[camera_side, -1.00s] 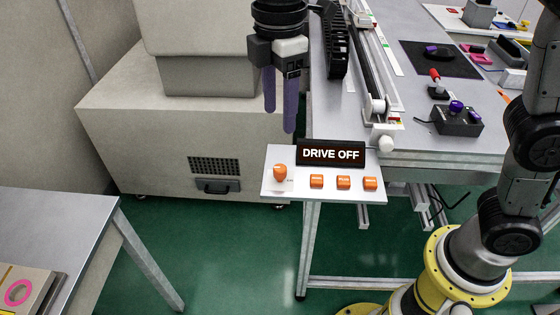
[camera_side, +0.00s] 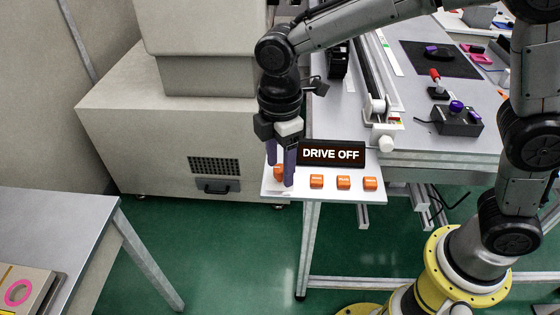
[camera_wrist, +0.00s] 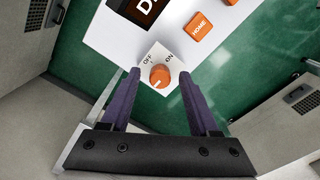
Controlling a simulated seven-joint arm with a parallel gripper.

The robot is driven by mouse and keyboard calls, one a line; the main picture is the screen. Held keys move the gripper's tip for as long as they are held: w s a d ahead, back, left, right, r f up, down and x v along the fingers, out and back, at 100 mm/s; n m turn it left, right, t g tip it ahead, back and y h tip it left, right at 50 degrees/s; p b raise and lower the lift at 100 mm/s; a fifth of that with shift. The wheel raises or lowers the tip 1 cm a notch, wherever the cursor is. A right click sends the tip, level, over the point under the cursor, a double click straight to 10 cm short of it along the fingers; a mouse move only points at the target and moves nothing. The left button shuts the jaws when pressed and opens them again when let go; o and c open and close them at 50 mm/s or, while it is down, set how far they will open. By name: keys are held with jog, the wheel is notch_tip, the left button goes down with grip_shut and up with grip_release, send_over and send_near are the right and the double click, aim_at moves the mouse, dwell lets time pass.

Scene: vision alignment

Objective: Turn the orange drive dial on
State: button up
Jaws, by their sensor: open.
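The orange drive dial (camera_wrist: 160,76) sits on the white panel (camera_wrist: 120,40), between the printed words OFF and ON. In the wrist view my gripper (camera_wrist: 160,73) is open, with a purple finger on each side of the dial and a gap to it. Whether the fingertips touch the panel I cannot tell. A black sign (camera_side: 331,153) behind the panel reads DRIVE OFF.
Several orange buttons stand right of the dial, the nearest (camera_side: 317,181) close to my fingers; one marked HOME (camera_wrist: 198,27) shows in the wrist view. The sign stands close to my gripper. A grey bench (camera_side: 450,130) with a rail lies behind.

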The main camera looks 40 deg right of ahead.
grip_shut()
jog(key=shift+m, duration=0.3)
jog(key=m, duration=0.4)
jog(key=shift+r, duration=0.1)
jog(key=m, duration=0.4)
jog(key=shift+m, duration=0.4)
jog(key=m, duration=0.4)
jog(key=shift+m, duration=2.3)
